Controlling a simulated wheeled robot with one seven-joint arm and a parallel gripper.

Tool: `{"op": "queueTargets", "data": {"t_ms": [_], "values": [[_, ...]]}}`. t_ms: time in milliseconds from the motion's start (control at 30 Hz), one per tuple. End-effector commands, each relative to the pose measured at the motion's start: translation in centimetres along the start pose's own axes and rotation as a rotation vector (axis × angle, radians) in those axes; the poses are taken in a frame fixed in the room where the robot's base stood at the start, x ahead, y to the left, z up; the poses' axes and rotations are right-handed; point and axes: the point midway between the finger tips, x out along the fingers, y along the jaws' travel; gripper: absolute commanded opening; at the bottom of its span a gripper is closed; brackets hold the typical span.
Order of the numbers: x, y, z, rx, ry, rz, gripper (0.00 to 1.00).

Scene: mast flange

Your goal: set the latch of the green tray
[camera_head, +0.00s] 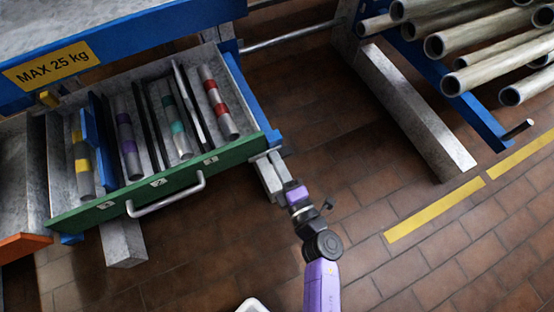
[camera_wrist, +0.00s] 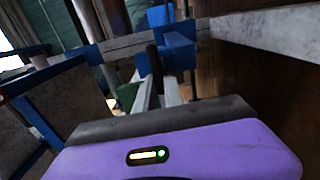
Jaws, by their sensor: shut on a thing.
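The green tray (camera_head: 112,207) is a drawer with a green front and a curved grey handle (camera_head: 166,196); it stands pulled out from under the blue bench. My gripper (camera_head: 268,163) is at the right end of the green front, below its top edge. In the wrist view my gripper's pale fingers (camera_wrist: 158,94) reach forward, close together, to a dark upright piece (camera_wrist: 153,58) beside a blue block (camera_wrist: 178,53). The fingers are shut on a small part there, which I take as the latch; it is mostly hidden by the fingers.
The tray holds several banded cylinders (camera_head: 218,103) between dividers. A blue bench (camera_head: 160,28) with a yellow MAX 25 kg sign overhangs it. A pipe rack (camera_head: 470,110) with a grey beam (camera_head: 415,110) stands at right. The brick floor (camera_head: 310,130) between is clear.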

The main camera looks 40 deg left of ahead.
Motion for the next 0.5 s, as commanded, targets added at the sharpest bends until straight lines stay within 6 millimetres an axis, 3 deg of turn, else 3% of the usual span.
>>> {"op": "queueTargets", "data": {"t_ms": [100, 133, 200, 500], "values": [[-0.15, -0.24, -0.04, -0.001, -0.001, -0.004, 0.00], [-0.15, -0.24, -0.04, -0.001, -0.001, -0.004, 0.18], [-0.14, -0.22, -0.04, 0.000, -0.001, -0.004, 0.32], [-0.07, -0.08, -0.02, 0.000, 0.000, -0.001, 0.35]]}}
